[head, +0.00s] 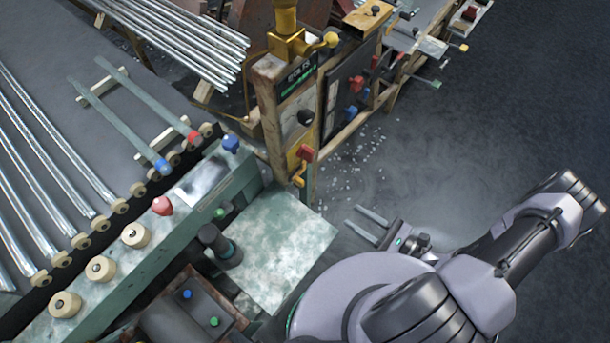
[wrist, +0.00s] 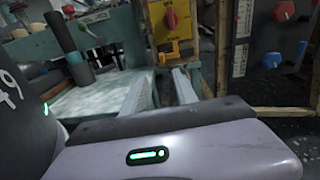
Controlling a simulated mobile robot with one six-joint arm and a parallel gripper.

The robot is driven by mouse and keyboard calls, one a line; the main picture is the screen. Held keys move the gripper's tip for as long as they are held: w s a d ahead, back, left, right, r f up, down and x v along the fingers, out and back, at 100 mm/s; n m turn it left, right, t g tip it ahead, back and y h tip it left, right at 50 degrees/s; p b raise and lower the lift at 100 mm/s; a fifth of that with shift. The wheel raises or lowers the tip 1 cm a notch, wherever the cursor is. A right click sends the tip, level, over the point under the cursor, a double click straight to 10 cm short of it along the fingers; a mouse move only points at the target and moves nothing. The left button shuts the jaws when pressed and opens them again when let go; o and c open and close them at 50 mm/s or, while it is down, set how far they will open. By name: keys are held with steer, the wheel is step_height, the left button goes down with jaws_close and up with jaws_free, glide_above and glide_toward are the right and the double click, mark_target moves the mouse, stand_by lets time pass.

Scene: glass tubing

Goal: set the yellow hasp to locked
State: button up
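The yellow hasp (head: 299,175) is a small yellow-orange fitting low on the narrow end of the upright cabinet, below a red knob (head: 305,152). In the wrist view the hasp (wrist: 176,54) shows just beyond my fingertips, under the red knob (wrist: 171,18) on its yellow plate. I cannot tell which position the hasp is set to. My gripper (head: 352,215) is open and empty, to the lower right of the hasp in the head view. In the wrist view my gripper (wrist: 158,78) has its two fingers apart, pointing toward the hasp.
A pale, stained metal plate (head: 265,250) lies left of my gripper. A green bench with rollers (head: 135,235) and glass tubes (head: 45,150) is farther left. The cabinet's dark panel (head: 350,90) carries blue and red knobs. Open dark floor (head: 480,130) lies to the right.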

mark_target(304, 185)
steer(key=shift+m+t, duration=0.4)
steer(key=shift+m, duration=0.1)
steer(key=x, duration=0.6)
steer(key=f+x, duration=0.1)
steer(key=x, duration=1)
steer(key=shift+w+a+f, duration=0.1)
steer(key=shift+a+f, duration=0.15)
steer(key=shift+a, duration=0.1)
jaws_close()
